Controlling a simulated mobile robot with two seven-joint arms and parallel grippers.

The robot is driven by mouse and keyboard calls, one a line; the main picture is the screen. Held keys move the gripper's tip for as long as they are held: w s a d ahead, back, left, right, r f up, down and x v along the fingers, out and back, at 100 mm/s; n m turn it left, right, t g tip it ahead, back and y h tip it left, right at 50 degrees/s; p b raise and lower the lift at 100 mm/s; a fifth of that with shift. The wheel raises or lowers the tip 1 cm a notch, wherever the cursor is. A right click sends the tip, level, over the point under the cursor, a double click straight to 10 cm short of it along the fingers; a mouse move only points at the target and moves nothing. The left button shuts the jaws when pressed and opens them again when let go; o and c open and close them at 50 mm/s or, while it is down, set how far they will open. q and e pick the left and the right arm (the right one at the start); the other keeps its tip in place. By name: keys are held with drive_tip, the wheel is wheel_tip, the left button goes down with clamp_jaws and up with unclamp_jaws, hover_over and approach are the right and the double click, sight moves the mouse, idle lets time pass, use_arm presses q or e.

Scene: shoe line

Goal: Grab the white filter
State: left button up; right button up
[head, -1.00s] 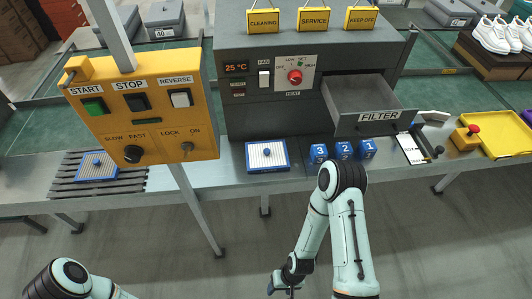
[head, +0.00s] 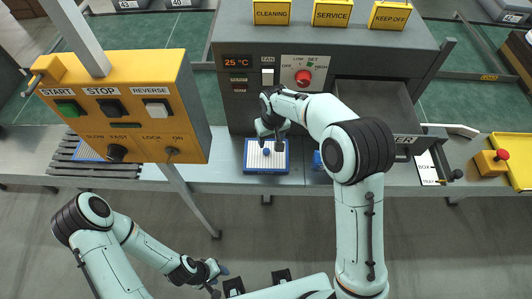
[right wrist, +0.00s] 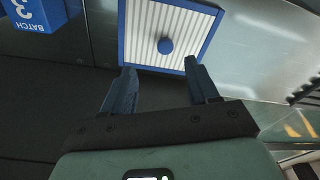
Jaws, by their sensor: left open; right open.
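The white filter (head: 254,162) has a ribbed white face, a blue frame and a blue knob. It lies flat on the grey bench in front of the machine, and it shows in the right wrist view (right wrist: 190,33). My right gripper (head: 270,143) is open and empty, just above the filter near its knob. In the right wrist view its fingertips (right wrist: 161,68) are spread at the filter's near edge, with the knob beyond them. A similar filter (head: 86,152) lies on the slatted rack, partly hidden by the yellow panel. My left gripper (head: 213,285) is open, low in front of the bench.
The yellow control panel (head: 140,132) stands left of the filter. The filter drawer (head: 372,105) is pulled open, partly behind my right arm. A blue batch block (right wrist: 33,14) sits beside the filter; other blocks are hidden by my arm. A yellow tray (head: 520,150) is far right.

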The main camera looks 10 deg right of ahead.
sight(266, 151)
drive_tip(key=f, duration=0.1)
drive_tip(key=w+f, duration=0.1)
drive_tip(key=f, duration=0.1)
drive_tip(key=shift+f, duration=0.25)
drive_tip(key=f, duration=0.3)
drive_tip(key=a+f, duration=0.1)
drive_tip(key=f, duration=0.1)
drive_tip(key=shift+w+f+p, duration=0.1)
drive_tip(key=shift+w+p, duration=0.25)
drive_tip(key=shift+w, duration=0.05)
clamp_jaws()
